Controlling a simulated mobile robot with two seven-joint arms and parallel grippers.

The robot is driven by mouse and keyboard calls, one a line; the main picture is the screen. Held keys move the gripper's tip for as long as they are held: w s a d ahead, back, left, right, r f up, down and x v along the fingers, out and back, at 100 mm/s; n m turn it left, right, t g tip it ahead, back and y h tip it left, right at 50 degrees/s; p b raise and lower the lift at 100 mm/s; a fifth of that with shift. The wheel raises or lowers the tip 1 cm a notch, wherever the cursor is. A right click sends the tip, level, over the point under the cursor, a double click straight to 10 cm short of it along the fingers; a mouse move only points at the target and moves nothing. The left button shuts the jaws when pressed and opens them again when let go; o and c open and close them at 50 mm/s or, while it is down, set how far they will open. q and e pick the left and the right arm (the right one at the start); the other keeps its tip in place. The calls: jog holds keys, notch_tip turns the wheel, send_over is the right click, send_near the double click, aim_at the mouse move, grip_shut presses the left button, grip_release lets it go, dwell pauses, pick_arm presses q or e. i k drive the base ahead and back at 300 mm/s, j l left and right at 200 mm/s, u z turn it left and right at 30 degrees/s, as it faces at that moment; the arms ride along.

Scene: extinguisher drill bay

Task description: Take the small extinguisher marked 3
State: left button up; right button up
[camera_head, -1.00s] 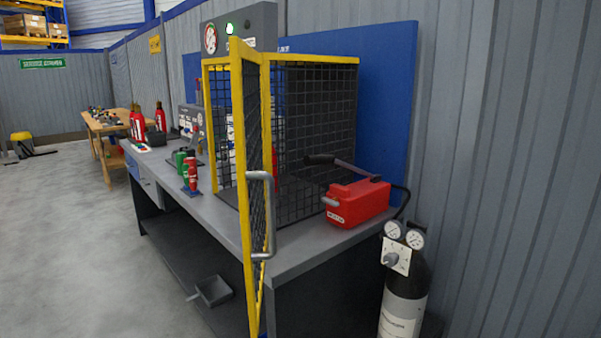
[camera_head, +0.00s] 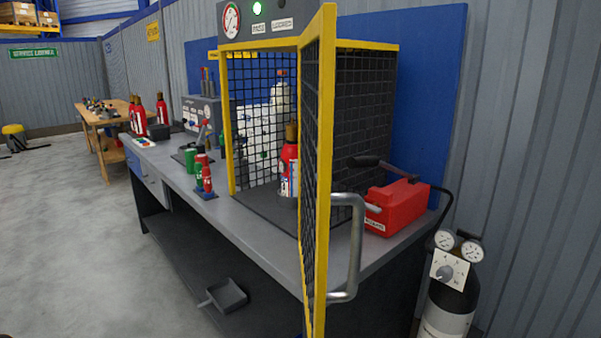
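A red extinguisher (camera_head: 289,172) with a white label stands inside the mesh test cage (camera_head: 235,130), partly hidden by the open yellow-framed door (camera_head: 319,170). Small red cylinders (camera_head: 206,178) stand on a blue base on the bench, in front of a green cylinder (camera_head: 189,161). Several red extinguishers stand at the bench's far end, one of them (camera_head: 161,110) at the right of that group. I cannot read a 3 on any of them. Neither of my grippers shows in the head view.
The cage door with its grey handle (camera_head: 349,245) juts out past the front edge of the bench (camera_head: 245,222). A red hand pump (camera_head: 400,205) and a black gas cylinder (camera_head: 447,305) are at the right. The floor (camera_head: 75,240) at left is clear.

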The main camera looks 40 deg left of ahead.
aim_at(287, 164)
jog(key=j+z, duration=0.45)
jog(key=j, duration=1.95)
jog(key=k+j, duration=0.1)
jog(key=j, duration=0.5)
jog(key=k+j, duration=0.1)
jog(key=j, duration=0.5)
jog(key=i+z, duration=0.05)
